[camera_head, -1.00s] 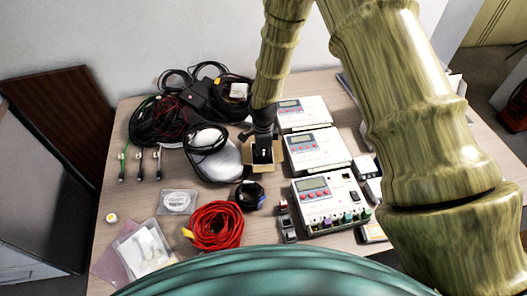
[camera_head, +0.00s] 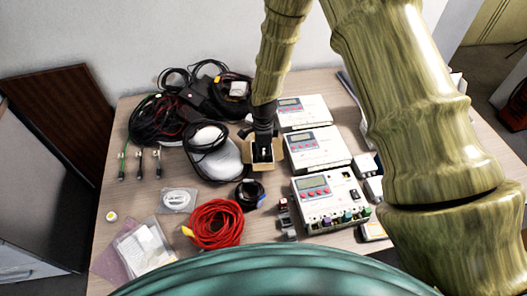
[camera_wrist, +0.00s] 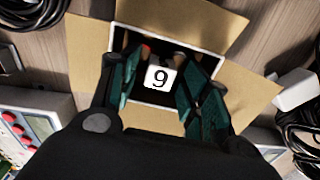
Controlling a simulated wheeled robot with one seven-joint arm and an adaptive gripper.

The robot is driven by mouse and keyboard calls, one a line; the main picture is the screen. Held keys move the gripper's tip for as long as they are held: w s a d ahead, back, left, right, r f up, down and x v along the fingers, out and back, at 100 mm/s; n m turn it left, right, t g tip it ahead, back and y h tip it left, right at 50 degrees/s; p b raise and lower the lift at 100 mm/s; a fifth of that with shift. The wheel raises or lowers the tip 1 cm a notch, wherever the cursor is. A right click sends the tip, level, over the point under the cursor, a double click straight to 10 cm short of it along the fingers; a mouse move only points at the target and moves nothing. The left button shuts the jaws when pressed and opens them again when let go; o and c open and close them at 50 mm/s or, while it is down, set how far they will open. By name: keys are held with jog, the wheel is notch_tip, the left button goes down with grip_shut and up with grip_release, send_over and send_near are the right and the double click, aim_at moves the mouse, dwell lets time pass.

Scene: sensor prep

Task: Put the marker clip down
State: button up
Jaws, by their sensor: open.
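The marker clip (camera_wrist: 160,78), a small white piece with a black "9" on it, shows in the wrist view inside an open cardboard box (camera_wrist: 245,78). The box also shows in the head view (camera_head: 251,161), its flaps folded outward. My gripper (camera_wrist: 160,68) points down into the box, with one dark green finger on each side of the clip. The fingers are spread apart. I cannot tell whether either finger touches the clip, and its underside is hidden. A reddish piece shows beside it in the dark box.
White instrument boxes with displays (camera_head: 316,149) stand right of the box. A white rounded object (camera_head: 217,163) with a black cable lies to its left. A black cable roll (camera_head: 249,194) and a red cable coil (camera_head: 216,223) lie in front. Black cables (camera_head: 165,120) fill the back left.

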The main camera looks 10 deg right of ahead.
notch_tip(320, 180, up, 11)
jog(key=b, duration=0.3)
jog(key=shift+r, duration=0.2)
jog(key=shift+s, duration=0.1)
dwell(0.4)
